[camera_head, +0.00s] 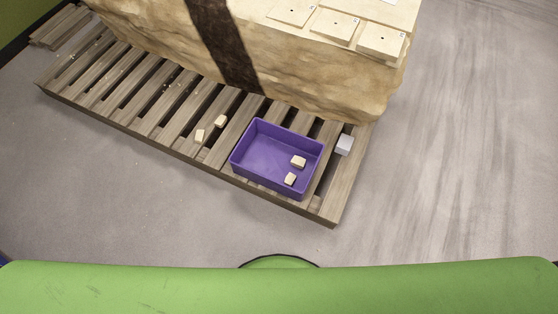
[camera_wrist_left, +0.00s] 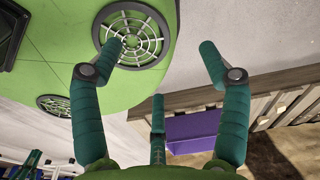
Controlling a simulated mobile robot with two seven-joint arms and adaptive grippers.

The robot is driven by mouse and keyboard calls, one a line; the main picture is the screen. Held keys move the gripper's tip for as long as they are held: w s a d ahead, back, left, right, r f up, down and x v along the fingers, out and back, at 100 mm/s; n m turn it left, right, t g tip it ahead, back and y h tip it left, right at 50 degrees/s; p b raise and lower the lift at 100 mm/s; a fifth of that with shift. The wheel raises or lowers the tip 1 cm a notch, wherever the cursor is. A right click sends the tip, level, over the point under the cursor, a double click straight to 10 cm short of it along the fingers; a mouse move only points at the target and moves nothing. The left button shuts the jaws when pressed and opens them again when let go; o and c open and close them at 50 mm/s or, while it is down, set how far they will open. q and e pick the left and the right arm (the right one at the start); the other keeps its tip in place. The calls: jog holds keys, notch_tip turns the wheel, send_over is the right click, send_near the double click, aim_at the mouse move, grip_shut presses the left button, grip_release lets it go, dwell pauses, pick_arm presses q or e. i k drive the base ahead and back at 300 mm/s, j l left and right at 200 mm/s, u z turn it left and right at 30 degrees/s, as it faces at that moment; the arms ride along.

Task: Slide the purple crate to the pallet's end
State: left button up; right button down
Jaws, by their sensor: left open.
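The purple crate (camera_head: 272,160) sits on the slatted wooden pallet (camera_head: 150,108), near the pallet's right end in the head view. Two small pale blocks, one (camera_head: 298,161) behind the other (camera_head: 290,179), lie inside it. The crate (camera_wrist_left: 193,131) also shows in the left wrist view, beyond the fingers, with the pallet (camera_wrist_left: 285,103) beside it. My left gripper (camera_wrist_left: 165,75) is open, its green fingers spread and empty; it appears apart from the crate. Neither gripper shows in the head view.
Two pale blocks (camera_head: 221,121) (camera_head: 199,135) lie on the slats left of the crate. A grey block (camera_head: 344,145) is at the pallet's right edge. Floor (camera_head: 450,180) is clear.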

aim_at(263, 155)
jog(key=i+j+z, duration=0.1)
jog(key=i+j, duration=0.35)
jog(key=i+j+z, duration=0.15)
jog(key=i+j, duration=0.3)
jog(key=j, duration=0.2)
